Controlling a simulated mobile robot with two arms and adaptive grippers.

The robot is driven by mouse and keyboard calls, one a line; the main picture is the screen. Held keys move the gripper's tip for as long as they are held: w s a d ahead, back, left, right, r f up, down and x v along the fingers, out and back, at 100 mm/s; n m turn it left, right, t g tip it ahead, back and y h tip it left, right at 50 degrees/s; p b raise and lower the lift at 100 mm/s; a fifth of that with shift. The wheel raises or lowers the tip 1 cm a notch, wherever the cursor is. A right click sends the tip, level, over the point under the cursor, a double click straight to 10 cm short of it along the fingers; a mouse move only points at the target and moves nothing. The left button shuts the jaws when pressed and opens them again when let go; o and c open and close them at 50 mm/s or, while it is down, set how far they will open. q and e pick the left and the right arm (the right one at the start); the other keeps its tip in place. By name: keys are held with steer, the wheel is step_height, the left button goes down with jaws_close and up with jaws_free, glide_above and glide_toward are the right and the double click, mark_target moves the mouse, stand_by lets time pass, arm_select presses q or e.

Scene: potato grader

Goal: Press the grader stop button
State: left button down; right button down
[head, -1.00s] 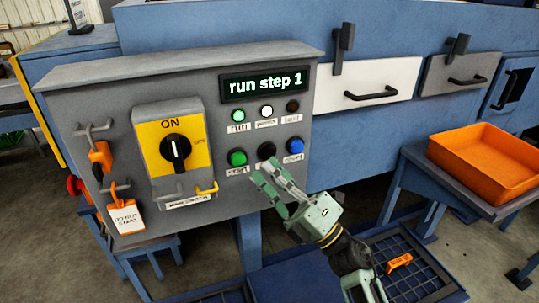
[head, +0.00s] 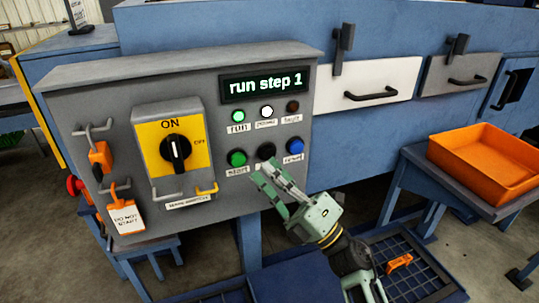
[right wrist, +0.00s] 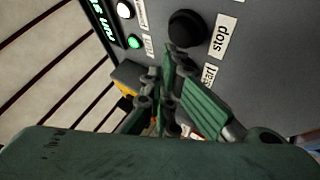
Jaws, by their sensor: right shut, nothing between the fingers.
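The black stop button (head: 267,151) is on the grey control panel (head: 90,95), between the green start button (head: 237,158) and the blue button (head: 294,146). In the right wrist view the stop button (right wrist: 187,28) stands out round beside its "stop" label (right wrist: 220,36). My right gripper (head: 264,171) is shut and empty, its fingertips just below the button in the head view. In the right wrist view the fingertips (right wrist: 170,55) appear close to the button's edge; contact cannot be told. The fingers hide the stop label in the head view. My left gripper is not in view.
A yellow switch plate (head: 145,146) reads ON. An orange padlock (head: 101,157) and a tag hang at left. An orange tray (head: 470,178) stands at right.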

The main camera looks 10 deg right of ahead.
steer(key=shift+w, duration=0.15)
steer(key=shift+w+a, duration=0.1)
steer(key=shift+w, duration=0.2)
steer(key=shift+w+b, duration=0.3)
steer(key=shift+w, duration=0.15)
stand_by(0.8)
steer(key=shift+s, duration=0.9)
steer(key=s, duration=0.2)
steer(key=s+d+p, duration=0.1)
steer(key=s, duration=0.2)
steer(key=shift+d, duration=0.1)
